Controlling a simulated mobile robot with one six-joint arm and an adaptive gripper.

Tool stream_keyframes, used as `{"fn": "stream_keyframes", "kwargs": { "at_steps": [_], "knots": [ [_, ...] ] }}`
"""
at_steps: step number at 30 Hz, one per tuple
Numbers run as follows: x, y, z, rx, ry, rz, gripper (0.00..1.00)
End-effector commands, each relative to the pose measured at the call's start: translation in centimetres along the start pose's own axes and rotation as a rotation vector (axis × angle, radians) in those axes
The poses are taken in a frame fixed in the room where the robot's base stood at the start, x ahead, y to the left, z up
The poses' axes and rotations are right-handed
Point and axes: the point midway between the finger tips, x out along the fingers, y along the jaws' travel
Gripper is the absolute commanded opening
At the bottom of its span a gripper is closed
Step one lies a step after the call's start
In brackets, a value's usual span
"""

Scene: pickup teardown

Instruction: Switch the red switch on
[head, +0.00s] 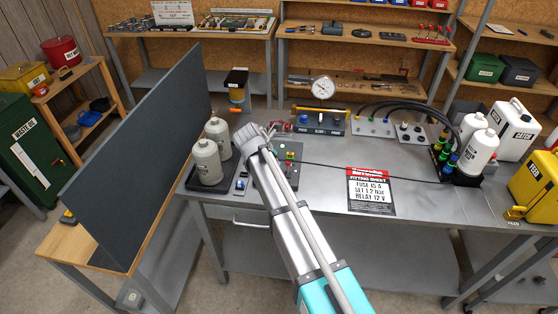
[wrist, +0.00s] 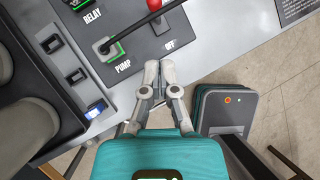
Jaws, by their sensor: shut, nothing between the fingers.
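The dark control panel (wrist: 128,65) lies on the bench, with labels RELAY, PUMP and OFF. A red knob (wrist: 155,4), cut off by the top edge of the wrist view, stands above the OFF label; I take it for the red switch, but its position cannot be read. In the head view the panel (head: 293,175) is partly covered by my arm. My gripper (wrist: 159,66) is shut and empty, its tips together in the picture just below the OFF label, short of the red knob. Its fingers are hidden in the head view.
A black cable or rod (wrist: 145,20) runs over the panel from the PUMP spot. Left of the panel are small rocker switches (wrist: 76,76) and a tray of grey bottles (head: 206,162). A gauge (head: 322,88) stands behind.

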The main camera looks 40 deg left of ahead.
Motion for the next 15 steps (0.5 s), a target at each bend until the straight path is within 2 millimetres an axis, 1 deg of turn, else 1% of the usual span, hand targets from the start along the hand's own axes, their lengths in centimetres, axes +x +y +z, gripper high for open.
{"fn": "stream_keyframes", "kwargs": {
  "at_steps": [1, 15],
  "knots": [
    [-0.9, 0.0, 0.3, 0.000, 0.000, 0.000, 0.00],
    [-5.0, 0.2, 1.1, 0.000, 0.000, -0.001, 0.00]
  ]
}}
